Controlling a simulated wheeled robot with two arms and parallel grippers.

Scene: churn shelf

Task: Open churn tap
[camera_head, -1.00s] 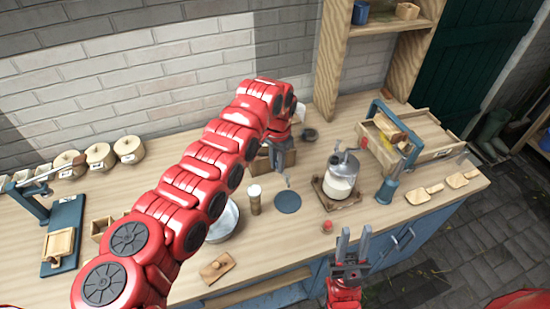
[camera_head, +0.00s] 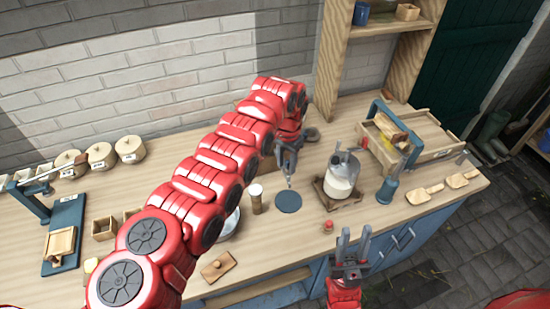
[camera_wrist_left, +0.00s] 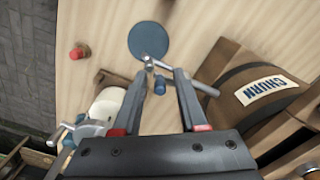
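The churn (camera_wrist_left: 235,75) is a wooden barrel labelled CHURN at the right of the left wrist view. Its grey metal tap (camera_wrist_left: 203,88) reaches left from it, with a small blue part (camera_wrist_left: 160,86) near the spout end. My left gripper (camera_wrist_left: 160,76) is open, with one finger on each side of the blue part; I cannot tell whether they touch it. In the head view my left gripper (camera_head: 289,170) points down over the tap, and my arm hides most of the churn. My right gripper (camera_head: 355,236) is open and empty in front of the bench.
A blue disc (camera_head: 288,201) lies below the tap. A glass jar of white liquid (camera_head: 341,178) stands on a wooden base to the right, with a small red-topped item (camera_head: 328,226) in front. A narrow jar (camera_head: 255,200) and metal bowl (camera_head: 231,224) stand to the left.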

